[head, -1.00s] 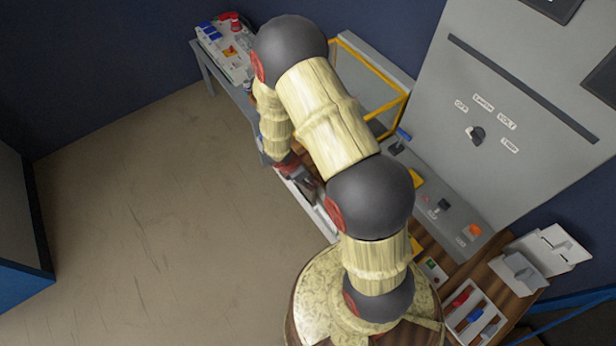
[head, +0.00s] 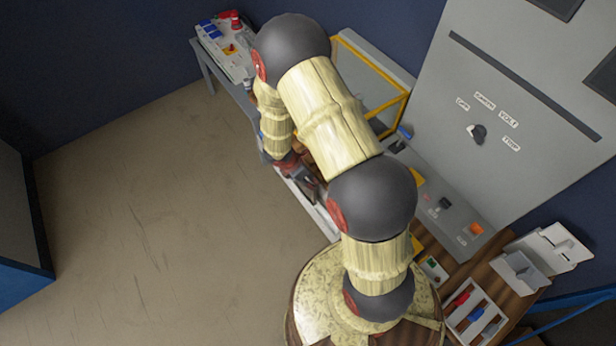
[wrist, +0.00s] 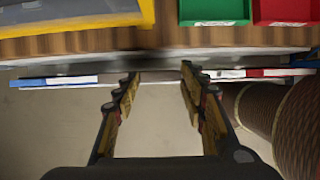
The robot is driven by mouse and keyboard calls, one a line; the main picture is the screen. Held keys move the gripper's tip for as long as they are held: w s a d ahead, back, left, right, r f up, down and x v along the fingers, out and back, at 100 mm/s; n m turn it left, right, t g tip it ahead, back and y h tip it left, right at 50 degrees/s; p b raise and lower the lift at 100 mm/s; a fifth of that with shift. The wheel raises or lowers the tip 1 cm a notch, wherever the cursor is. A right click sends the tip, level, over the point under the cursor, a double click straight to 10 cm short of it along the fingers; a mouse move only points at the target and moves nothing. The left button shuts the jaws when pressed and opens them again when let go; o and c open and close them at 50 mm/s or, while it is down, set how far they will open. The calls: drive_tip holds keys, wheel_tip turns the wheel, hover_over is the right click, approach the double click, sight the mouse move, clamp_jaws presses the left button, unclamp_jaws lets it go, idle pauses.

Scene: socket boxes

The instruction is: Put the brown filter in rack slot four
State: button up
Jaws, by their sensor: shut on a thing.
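My gripper (wrist: 161,88) is in the middle of the wrist view, at the front edge of the wooden bench. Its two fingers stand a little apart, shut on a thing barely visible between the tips. I take it for the brown filter, but its shape is unclear. In the head view, my gripper (head: 304,182) is low at the bench front, partly hidden by my arm. A long pale strip lies beside it. I cannot make out a rack with numbered slots in either view.
A green bin (wrist: 214,10) and a red bin (wrist: 285,10) stand on the bench, with a yellow-edged tray (wrist: 75,22) to their left. A white divided tray (head: 476,314) holds coloured items. A grey panel (head: 490,100) rises behind. The floor (head: 150,200) at left is clear.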

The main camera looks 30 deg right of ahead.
sight(309, 191)
drive_tip(key=shift+f, duration=0.15)
drive_tip(key=shift+f+b, duration=0.55)
drive_tip(key=shift+b, duration=0.25)
drive_tip(key=shift+f, duration=0.1)
drive_tip(key=shift+f+b, duration=2.3)
drive_tip(key=shift+f, duration=0.15)
drive_tip(key=shift+f+b, duration=1.75)
drive_tip(key=shift+f, duration=0.1)
drive_tip(key=shift+r, duration=0.1)
drive_tip(key=o, duration=1.1)
drive_tip(key=shift+c, duration=0.2)
